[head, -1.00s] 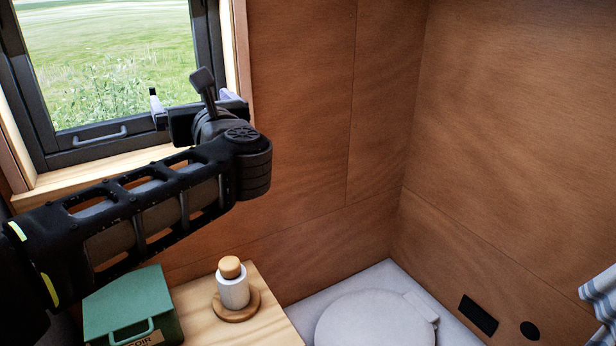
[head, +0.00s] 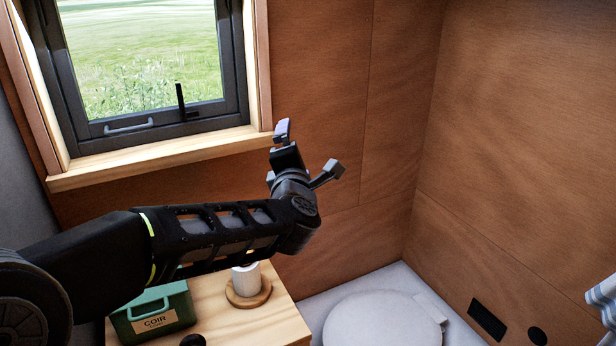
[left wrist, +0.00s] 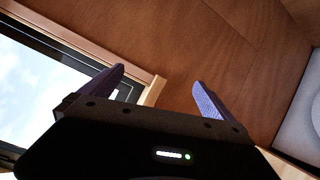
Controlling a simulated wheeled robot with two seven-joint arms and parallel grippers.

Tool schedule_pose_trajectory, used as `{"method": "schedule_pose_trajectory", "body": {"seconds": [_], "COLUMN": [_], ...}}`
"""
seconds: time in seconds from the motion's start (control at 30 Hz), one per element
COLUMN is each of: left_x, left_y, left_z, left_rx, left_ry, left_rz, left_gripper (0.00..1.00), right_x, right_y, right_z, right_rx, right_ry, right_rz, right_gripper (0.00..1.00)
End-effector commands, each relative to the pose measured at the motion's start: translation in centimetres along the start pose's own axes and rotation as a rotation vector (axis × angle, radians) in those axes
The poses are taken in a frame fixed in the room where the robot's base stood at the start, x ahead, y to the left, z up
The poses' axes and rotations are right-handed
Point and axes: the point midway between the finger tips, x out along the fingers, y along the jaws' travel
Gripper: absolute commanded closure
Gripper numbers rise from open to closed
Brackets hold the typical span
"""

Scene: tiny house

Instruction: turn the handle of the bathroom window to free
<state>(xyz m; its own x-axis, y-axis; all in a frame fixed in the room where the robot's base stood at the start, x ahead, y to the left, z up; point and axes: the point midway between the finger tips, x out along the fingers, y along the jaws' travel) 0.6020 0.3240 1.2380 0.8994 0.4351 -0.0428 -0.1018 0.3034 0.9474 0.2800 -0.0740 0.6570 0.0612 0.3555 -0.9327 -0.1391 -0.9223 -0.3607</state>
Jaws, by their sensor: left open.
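The bathroom window (head: 236,80) has a dark frame and stands at the upper left of the head view. A black lever (head: 181,97) stands upright on its lower frame, right of the middle. A grey bar handle (head: 129,127) lies along the same frame to its left. My left gripper (head: 282,131) is open and empty, right of the window and in front of the wood wall, apart from both handles. In the left wrist view its two fingers (left wrist: 160,80) are spread with nothing between them; the window frame shows behind the left finger. My right gripper is not in view.
A wooden sill (head: 160,154) runs below the window. A white toilet lid (head: 375,320) is at the lower right.

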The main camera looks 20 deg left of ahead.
Motion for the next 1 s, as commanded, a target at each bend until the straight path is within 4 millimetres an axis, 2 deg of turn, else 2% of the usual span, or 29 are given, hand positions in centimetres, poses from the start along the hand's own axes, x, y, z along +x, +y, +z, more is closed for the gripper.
{"method": "schedule_pose_trajectory", "body": {"seconds": [0.1, 0.33, 0.5, 1.0], "left_x": [0.3, 0.5, 0.5, 0.5], "left_y": [-2.4, -5.2, -5.8, -5.7], "left_z": [0.3, 0.8, 0.9, 0.9], "left_rx": [0.084, 0.192, 0.216, 0.215], "left_ry": [-0.026, -0.064, -0.074, -0.074], "left_rz": [-0.036, -0.079, -0.087, -0.087], "left_gripper": [0.0, 0.0, 0.0, 0.0], "right_x": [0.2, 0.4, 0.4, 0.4], "right_y": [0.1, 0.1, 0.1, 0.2], "right_z": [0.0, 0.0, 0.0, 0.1], "right_rx": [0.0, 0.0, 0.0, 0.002], "right_ry": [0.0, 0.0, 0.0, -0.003], "right_rz": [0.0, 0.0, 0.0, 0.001], "right_gripper": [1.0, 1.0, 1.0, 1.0]}}
